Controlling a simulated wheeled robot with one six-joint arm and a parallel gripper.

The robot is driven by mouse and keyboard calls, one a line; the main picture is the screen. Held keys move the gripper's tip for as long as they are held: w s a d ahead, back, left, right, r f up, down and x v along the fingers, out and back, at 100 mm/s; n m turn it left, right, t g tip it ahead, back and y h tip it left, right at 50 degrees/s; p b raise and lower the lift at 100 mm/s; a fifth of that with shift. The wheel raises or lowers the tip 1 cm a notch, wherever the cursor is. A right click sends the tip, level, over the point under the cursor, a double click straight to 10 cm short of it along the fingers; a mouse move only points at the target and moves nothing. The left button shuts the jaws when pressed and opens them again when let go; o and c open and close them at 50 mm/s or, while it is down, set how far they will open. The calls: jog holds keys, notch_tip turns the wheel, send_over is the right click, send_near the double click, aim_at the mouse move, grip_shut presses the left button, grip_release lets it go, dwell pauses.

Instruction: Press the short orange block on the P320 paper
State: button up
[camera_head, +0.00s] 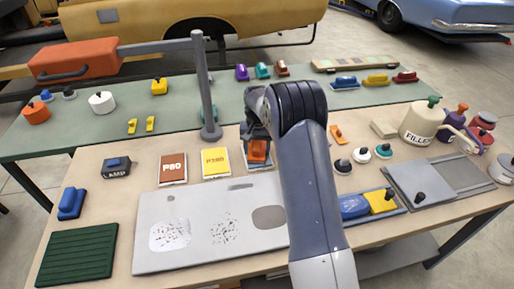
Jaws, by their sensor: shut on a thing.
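My gripper (257,140) is shut on an orange block (259,151), which shows below the jaws. The block is over or on a pale-edged sheet (262,168) at the back of the near table; I cannot tell whether they touch. The gripper and block hide most of that sheet, including any label. To the left lie a yellow sheet (216,174) with a P and three digits, hard to read for sure, and a brown sheet (173,180) marked P80. Another orange piece (338,134) lies right of my arm.
A grey panel (200,255) with speckled patches lies in front of the sheets. Dark, white and green knobs (361,155) and a filler can (421,121) stand to the right. A green ridged pad (78,254) lies front left.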

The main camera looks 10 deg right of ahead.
aim_at(257, 143)
jog(key=shift+r+p, duration=2.3)
jog(key=shift+r, duration=1.25)
jog(key=shift+s+f, duration=0.1)
